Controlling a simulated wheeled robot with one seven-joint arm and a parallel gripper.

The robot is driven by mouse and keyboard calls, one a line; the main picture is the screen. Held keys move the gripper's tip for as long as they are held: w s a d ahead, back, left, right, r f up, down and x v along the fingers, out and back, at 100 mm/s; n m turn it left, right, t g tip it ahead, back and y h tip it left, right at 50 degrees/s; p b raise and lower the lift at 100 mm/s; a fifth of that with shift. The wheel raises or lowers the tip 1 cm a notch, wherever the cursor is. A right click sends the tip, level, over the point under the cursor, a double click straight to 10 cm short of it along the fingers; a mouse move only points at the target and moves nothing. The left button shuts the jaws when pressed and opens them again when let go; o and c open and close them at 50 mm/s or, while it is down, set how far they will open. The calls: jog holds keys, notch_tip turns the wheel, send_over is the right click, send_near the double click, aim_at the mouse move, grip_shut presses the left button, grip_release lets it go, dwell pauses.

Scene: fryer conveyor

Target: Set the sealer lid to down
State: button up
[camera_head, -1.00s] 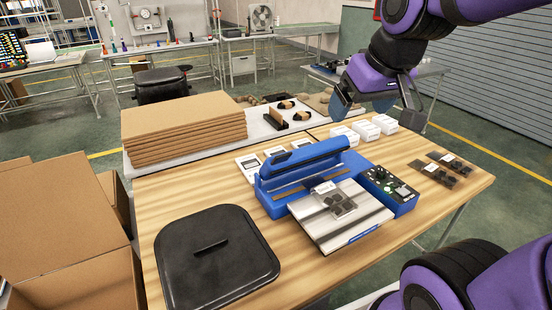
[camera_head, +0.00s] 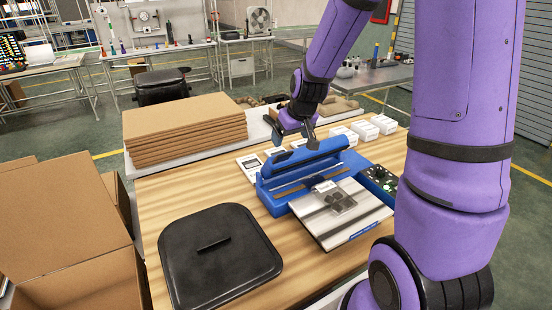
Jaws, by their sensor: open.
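The blue sealer (camera_head: 272,198) stands on the wooden table. Its lid (camera_head: 308,156) is raised, with a gap above the base. A clear bag with dark pieces (camera_head: 339,201) lies on the silver plate (camera_head: 328,226) in front of it. My gripper (camera_head: 294,138) is just above and behind the raised lid, its fingers pointing down and apart, with nothing seen between them. I cannot tell whether a finger touches the lid. My arm hides the right end of the table.
A black lid-like panel (camera_head: 216,258) lies front left on the table. Stacked cardboard sheets (camera_head: 185,130) stand at the back left, an open carton (camera_head: 65,225) at the left. White boxes (camera_head: 363,130) sit behind the sealer. Bare wood shows left of the sealer.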

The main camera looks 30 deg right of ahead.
aim_at(283, 157)
jog(key=shift+x, duration=5.45)
